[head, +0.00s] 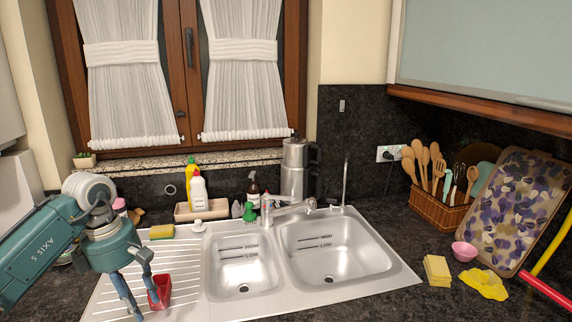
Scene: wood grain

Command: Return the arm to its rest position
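My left arm (45,250) comes in from the left, a teal and white arm, and ends in the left gripper (146,306). The gripper points down over the ribbed drainboard left of the sink. Its two fingers are spread apart, with no object visible between them. A red scoop-like object (163,288) sits on the drainboard right beside the right-hand finger, which partly covers it. I cannot tell whether they touch. My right gripper is not in view.
A double steel sink (335,255) with a faucet (290,208) fills the middle. Bottles (199,192), a sponge (161,231) and a coffee pot (294,165) stand behind. A utensil basket (436,212), patterned tray (512,212) and pink bowl (464,251) are right.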

